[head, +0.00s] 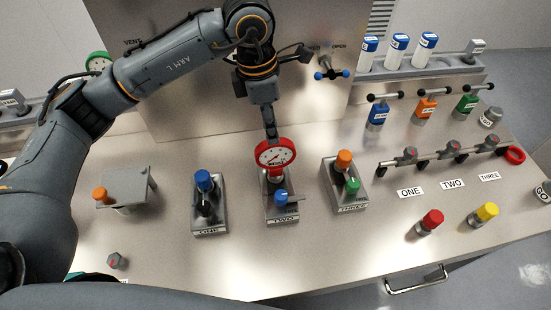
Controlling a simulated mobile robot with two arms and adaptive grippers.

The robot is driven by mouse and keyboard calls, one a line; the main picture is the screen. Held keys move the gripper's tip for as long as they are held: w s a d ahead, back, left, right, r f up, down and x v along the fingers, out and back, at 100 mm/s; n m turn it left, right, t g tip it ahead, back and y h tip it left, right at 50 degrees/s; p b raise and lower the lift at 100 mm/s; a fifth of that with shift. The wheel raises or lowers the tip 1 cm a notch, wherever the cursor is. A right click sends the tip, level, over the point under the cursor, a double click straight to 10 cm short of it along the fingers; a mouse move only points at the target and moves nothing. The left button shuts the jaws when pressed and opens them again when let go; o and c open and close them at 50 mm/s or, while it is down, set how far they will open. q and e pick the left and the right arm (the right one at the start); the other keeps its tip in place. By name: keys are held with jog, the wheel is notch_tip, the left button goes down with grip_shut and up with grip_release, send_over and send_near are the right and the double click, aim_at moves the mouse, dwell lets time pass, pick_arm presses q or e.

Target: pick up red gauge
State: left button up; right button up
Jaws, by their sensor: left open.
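The red gauge (277,153) has a round white dial with a red rim and faces up toward me. It is at the back of the grey stand labelled TWO (281,214), above a blue-handled valve (283,198). My left arm comes in from the left and bends down over the gauge. My left gripper (270,132) is open, with its fingers at the top rim of the gauge. I cannot tell whether the fingers touch the rim or are on both sides of it. My right gripper is out of view.
Stand ONE (209,219) with a blue knob is to the left. Stand THREE (350,200) with orange and green knobs is to the right. A red-capped (431,222) and a yellow-capped part (484,213) stand at front right. The front middle of the table is clear.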

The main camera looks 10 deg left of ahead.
aim_at(278, 153)
pick_arm(q)
jog(key=f, duration=0.1)
jog(key=f+p, duration=0.1)
jog(key=f, duration=0.2)
jog(key=shift+d+f, duration=0.25)
jog(key=shift+d, duration=0.05)
jog(key=shift+w+d+f+p, duration=0.1)
jog(key=shift+w+f+p, duration=0.1)
jog(key=shift+f+p, duration=0.55)
jog(key=f, duration=0.1)
jog(key=f+p, duration=0.2)
jog(key=f, duration=0.1)
jog(key=shift+d, duration=0.35)
jog(key=shift+w+f, duration=0.1)
jog(key=shift+f, duration=0.25)
jog(key=c, duration=0.9)
grip_shut()
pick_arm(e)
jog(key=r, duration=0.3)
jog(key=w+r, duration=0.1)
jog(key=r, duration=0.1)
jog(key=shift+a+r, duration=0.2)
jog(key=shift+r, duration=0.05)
pick_arm(q)
jog(key=shift+r, duration=0.1)
